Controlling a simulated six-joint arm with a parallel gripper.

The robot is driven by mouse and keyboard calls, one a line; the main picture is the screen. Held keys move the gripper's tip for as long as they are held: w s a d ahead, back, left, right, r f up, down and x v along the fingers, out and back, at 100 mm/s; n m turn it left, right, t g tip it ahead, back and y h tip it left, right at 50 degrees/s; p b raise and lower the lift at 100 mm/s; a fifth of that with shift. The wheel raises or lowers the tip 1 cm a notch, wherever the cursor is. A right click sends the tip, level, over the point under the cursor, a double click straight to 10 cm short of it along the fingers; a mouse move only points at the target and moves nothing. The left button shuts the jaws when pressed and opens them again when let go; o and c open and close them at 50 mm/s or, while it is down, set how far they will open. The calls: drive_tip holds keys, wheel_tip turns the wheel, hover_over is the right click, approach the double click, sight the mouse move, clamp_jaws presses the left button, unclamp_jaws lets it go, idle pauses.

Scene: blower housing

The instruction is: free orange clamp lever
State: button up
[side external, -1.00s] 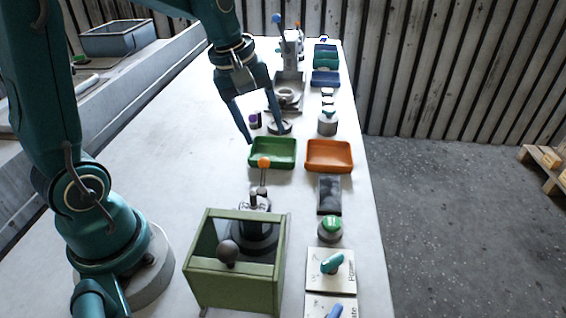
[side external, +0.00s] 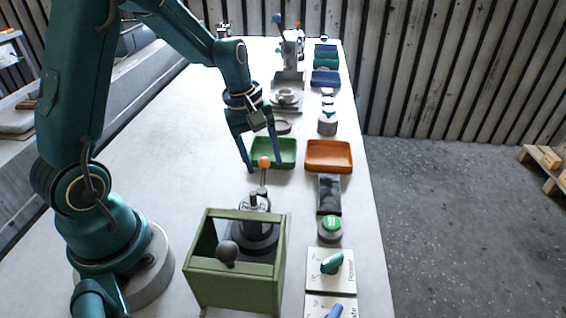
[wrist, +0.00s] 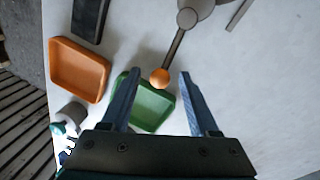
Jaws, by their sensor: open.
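The clamp lever (side external: 263,174) has an orange ball knob (side external: 264,162) on a thin stem. It stands upright behind the green box frame in the side view. In the wrist view the orange knob (wrist: 159,78) shows between and just beyond my fingertips, with its dark lever arm (wrist: 175,48) running up to a grey body. My gripper (side external: 263,170) is open, its two blue fingers pointing down beside the knob. In the wrist view my gripper (wrist: 160,73) has one finger on each side of the knob, with no contact visible.
A green tray (side external: 286,164) lies under and behind my fingers, and an orange tray (side external: 329,171) is to its right. The green box frame (side external: 233,292) stands in front. A green button (side external: 331,224) and a dark pad (side external: 329,194) line the right side. The table's left middle is clear.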

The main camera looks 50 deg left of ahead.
clamp_jaws()
idle(1.3)
